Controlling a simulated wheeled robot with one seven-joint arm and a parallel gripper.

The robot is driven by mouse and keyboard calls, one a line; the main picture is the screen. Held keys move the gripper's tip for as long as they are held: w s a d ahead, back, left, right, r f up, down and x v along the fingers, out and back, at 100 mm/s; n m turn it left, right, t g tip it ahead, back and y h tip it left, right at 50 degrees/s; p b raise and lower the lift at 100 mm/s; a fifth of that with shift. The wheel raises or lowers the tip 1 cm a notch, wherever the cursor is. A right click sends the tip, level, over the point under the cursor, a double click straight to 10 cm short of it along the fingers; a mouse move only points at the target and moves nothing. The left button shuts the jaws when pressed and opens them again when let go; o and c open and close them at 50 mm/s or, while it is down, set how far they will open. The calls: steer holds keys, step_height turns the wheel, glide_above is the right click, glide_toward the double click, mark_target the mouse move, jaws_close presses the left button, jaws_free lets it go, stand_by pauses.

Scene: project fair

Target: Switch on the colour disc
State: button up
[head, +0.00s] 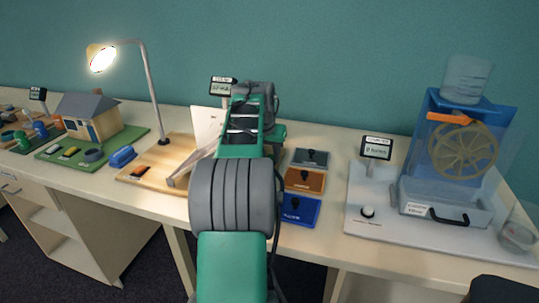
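I cannot make out a colour disc in the head view; my raised green and grey arm covers the middle of the table and may hide it. A small display (222,87) and a white card (207,122) show just left of the arm. Blue, orange and grey blocks with black knobs, among them the blue block (298,210) and the orange block (305,180), sit just right of the arm. My gripper's fingers do not show.
A lit desk lamp (102,58) stands on a wooden board (180,150) with a small orange-and-black switch (138,172). A model house (90,117) is at left. At right, a wheel (462,150) in a blue frame stands on a white base (365,225) with a knob (367,211).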

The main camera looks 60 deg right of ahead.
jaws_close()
